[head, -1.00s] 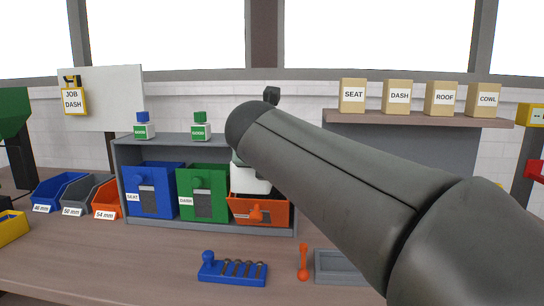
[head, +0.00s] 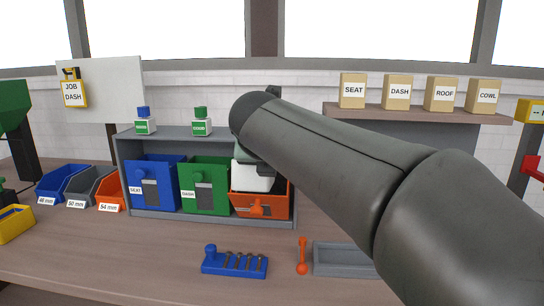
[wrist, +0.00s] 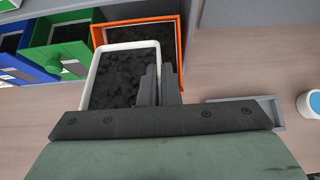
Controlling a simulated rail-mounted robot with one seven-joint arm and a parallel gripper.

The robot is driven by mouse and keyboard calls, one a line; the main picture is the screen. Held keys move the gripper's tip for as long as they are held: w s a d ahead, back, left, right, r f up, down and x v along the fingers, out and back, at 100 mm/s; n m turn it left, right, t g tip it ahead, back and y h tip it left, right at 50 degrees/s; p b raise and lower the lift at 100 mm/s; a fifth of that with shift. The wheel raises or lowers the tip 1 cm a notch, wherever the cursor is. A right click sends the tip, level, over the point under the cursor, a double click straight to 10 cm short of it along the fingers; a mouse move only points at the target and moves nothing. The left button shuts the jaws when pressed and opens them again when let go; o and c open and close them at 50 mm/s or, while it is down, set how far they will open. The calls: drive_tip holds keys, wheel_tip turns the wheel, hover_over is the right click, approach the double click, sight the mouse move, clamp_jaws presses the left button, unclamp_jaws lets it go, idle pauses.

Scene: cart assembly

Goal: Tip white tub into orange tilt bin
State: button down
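The white tub (wrist: 88,75), full of dark small pieces, hangs upright in the wrist view. My gripper (wrist: 158,75) is shut on its right-hand wall, one dark finger on each side. In the head view the tub (head: 252,178) is at the top of the orange tilt bin (head: 262,206), overlapping its upper front; contact cannot be told. The orange bin's open top (wrist: 181,42) shows beyond the tub in the wrist view, with a dark inside partly hidden by the tub. My arm hides part of this area in the head view.
A green bin (head: 207,200) and a blue bin (head: 165,205) stand left of the orange one in a grey rack (head: 190,142). A blue holder (head: 235,266), an orange tool (head: 302,258) and a grey tray (head: 340,262) lie in front on the table.

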drive_tip(key=shift+w+f+g+y+p, duration=0.2)
drive_tip(key=shift+g+p, duration=0.65)
drive_tip(key=shift+p, duration=0.75)
drive_tip(key=shift+s+f+g+y+p, duration=0.1)
drive_tip(key=shift+f+g+p, duration=0.2)
drive_tip(key=shift+g+p, duration=0.95)
drive_tip(key=shift+w+r+g+p, duration=0.2)
drive_tip(key=shift+r+g+p, duration=0.3)
drive_tip(key=shift+p, duration=1.6)
drive_tip(key=shift+w+r+g+p, duration=0.15)
drive_tip(key=shift+g+p, duration=0.55)
drive_tip(key=shift+p, duration=1.35)
drive_tip(key=shift+w+d+r+g+y+p, duration=0.2)
drive_tip(key=shift+g+p, duration=0.65)
drive_tip(key=shift+p, duration=1.4)
drive_tip(key=shift+w+a+r+g+y+p, duration=0.1)
drive_tip(key=shift+w+r+g+y+p, duration=0.2)
drive_tip(key=shift+g+p, duration=1.25)
drive_tip(key=shift+f+t, duration=0.2)
drive_tip(key=shift+t, duration=0.6)
